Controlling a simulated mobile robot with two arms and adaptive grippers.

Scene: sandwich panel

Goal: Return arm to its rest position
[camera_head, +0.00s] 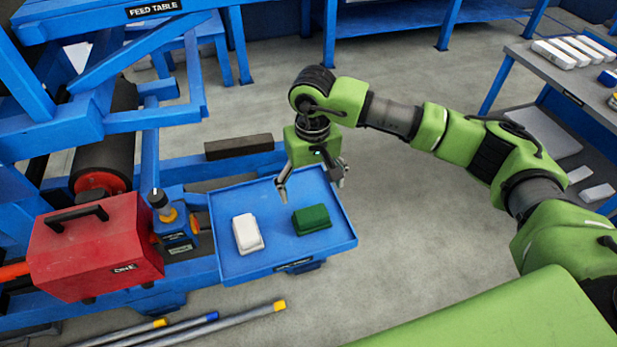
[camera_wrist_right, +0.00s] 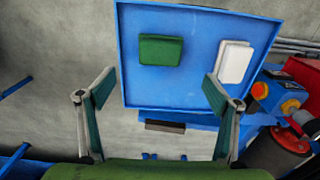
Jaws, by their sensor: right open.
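My right gripper (camera_head: 312,178) is open and empty in the head view, above the back right part of a blue tray (camera_head: 285,264). In the right wrist view its two fingers (camera_wrist_right: 160,95) are spread wide with nothing between them. A green block (camera_head: 311,219) and a white block (camera_head: 247,233) lie apart on the tray, both clear of the fingers in the head view. The wrist view also shows the green block (camera_wrist_right: 161,50) and the white block (camera_wrist_right: 234,62). My left gripper is in neither view.
A red box (camera_head: 95,250) and a blue unit with a yellow and black knob (camera_head: 170,213) stand left of the tray. A blue frame and dark roller (camera_head: 107,142) are behind them. Rods (camera_head: 200,328) lie in front. A table (camera_head: 590,85) with white items stands at right. Grey floor lies between.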

